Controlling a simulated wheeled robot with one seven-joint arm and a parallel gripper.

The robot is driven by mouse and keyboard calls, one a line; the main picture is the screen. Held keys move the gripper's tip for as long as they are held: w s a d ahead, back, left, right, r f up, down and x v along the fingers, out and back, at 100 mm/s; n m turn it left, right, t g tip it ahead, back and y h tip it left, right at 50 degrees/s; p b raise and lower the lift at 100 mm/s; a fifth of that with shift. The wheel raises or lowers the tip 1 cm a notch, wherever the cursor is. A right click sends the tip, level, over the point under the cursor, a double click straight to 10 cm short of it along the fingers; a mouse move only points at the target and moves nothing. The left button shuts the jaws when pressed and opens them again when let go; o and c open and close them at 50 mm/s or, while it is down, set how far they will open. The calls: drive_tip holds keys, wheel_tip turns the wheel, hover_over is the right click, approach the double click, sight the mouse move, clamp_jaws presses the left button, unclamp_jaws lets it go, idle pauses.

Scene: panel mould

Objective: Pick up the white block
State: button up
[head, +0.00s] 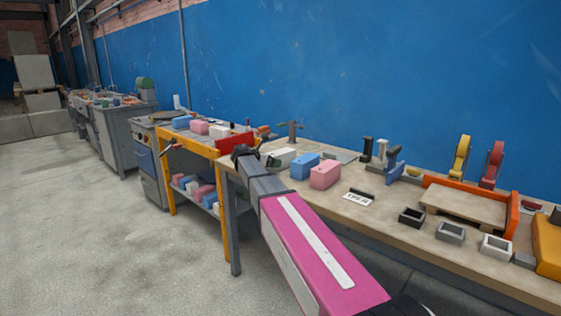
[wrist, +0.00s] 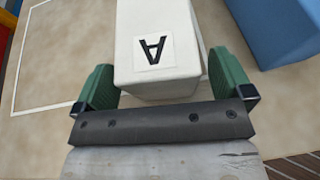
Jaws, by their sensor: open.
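The white block (wrist: 152,75) lies on the workbench with a label bearing a black letter A on its top. In the wrist view it sits between the two green fingers of my gripper (wrist: 162,88). The fingers are open, with a small gap visible on each side of the block. In the head view the white block (head: 281,157) shows at the left end of the bench, partly hidden by my gripper (head: 258,159) and arm. Contact between fingers and block cannot be seen.
A blue block (head: 304,166) and a pink block (head: 325,174) stand to the right on the bench. The blue block also shows in the wrist view (wrist: 272,30). A white label card (head: 358,197) and small open boxes (head: 451,233) lie farther right.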

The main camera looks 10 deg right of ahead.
drive_tip(key=shift+x, duration=0.95)
drive_tip(key=c, duration=1.4)
